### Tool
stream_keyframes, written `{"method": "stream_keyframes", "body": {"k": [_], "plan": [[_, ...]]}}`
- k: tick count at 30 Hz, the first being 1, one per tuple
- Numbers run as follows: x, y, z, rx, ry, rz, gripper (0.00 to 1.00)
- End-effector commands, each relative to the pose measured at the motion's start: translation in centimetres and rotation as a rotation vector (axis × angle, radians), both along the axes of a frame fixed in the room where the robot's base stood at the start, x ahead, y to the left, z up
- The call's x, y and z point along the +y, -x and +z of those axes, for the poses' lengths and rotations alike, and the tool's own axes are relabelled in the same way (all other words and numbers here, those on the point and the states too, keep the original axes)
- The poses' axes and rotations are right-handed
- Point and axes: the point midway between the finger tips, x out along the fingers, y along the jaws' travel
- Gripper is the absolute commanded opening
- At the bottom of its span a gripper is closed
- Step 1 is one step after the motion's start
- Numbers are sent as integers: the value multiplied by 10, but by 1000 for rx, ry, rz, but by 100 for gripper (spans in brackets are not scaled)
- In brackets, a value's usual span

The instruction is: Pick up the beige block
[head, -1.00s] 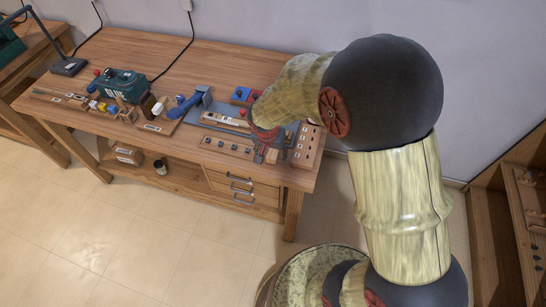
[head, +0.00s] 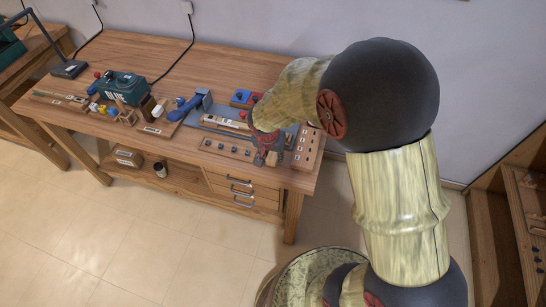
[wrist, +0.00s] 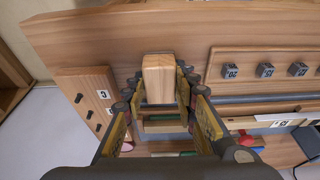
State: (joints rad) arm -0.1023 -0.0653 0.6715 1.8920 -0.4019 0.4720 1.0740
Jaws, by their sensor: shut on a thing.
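The beige block (wrist: 158,78) is a pale wooden piece with visible grain. In the wrist view it stands between the two fingertips, with its end face towards the camera. My gripper (wrist: 159,95) is shut on it, one finger along each side. In the head view my gripper (head: 267,150) is low over the front right part of the workbench, and the block is too small there to make out clearly. I cannot tell whether the block touches the surface below.
The wooden workbench (head: 215,62) carries a board with small numbered metal cubes (wrist: 265,70) and a labelled wooden strip (wrist: 92,105) beside my gripper. A blue clamp-like tool (head: 186,108) and a green box (head: 122,86) stand further left. The back of the bench is clear.

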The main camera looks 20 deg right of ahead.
Motion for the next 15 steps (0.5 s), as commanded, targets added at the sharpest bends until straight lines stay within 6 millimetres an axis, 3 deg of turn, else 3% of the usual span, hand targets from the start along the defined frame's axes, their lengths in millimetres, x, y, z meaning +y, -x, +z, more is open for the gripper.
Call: {"method": "stream_keyframes", "body": {"k": [3, 15], "plan": [[0, 0, 0, 0, 0, 0, 3], [0, 0, 8, -1, 0, -1, 3]]}}
